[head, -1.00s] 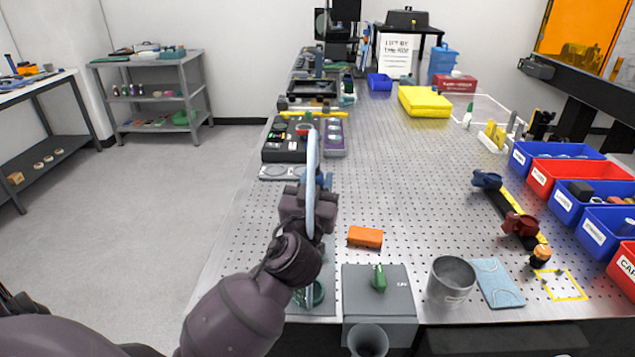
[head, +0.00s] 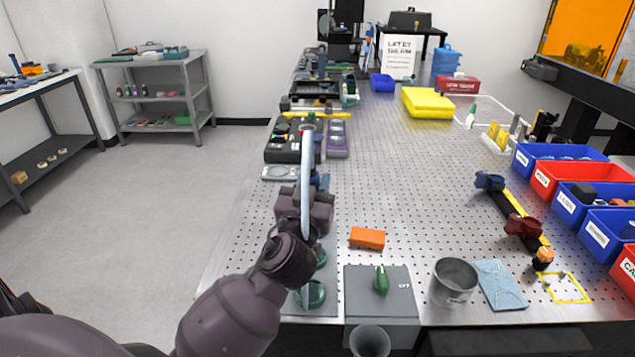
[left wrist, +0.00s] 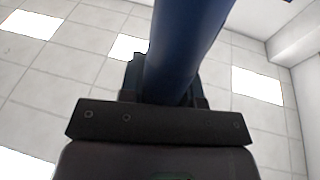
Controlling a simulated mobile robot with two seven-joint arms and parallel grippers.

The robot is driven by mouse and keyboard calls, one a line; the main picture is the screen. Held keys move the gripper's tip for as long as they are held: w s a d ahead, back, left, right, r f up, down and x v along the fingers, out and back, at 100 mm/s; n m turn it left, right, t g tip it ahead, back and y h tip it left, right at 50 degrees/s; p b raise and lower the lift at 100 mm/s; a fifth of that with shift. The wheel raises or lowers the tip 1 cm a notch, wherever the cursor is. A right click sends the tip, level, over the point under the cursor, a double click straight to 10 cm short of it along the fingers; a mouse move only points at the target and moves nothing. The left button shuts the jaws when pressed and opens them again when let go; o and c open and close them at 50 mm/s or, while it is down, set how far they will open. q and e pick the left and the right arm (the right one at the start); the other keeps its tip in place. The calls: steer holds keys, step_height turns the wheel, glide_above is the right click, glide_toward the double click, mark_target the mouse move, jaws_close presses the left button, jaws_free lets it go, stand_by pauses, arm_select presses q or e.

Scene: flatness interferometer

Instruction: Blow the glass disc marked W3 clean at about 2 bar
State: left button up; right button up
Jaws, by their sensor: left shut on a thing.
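My left gripper (head: 310,205) is above the left front of the perforated table, shut on a dark blue, tube-like thing (left wrist: 185,50) that fills the left wrist view. In the head view, a long pale-blue curved strip (head: 307,175) rises in front of the gripper; I cannot tell whether it is part of the held thing. Greenish round glass pieces (head: 312,294) lie below the gripper on a grey pad, partly hidden by my arm. No W3 mark is readable. A dark box with knobs (head: 285,150) stands beyond the gripper; no pressure reading is legible. My right gripper is out of view.
An orange block (head: 367,238), a grey box with a green handle (head: 398,300), a metal cup (head: 453,282) and a light-blue cloth (head: 499,285) are right of the gripper. Blue and red bins (head: 570,175) line the right edge. The table's middle (head: 415,170) is clear.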

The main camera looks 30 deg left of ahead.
arm_select(q)
steer(key=shift+s+a, duration=0.15)
steer(key=shift+a, duration=0.05)
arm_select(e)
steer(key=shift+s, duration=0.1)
arm_select(q)
steer(key=shift+s+a, duration=0.2)
steer(key=shift+a, duration=0.15)
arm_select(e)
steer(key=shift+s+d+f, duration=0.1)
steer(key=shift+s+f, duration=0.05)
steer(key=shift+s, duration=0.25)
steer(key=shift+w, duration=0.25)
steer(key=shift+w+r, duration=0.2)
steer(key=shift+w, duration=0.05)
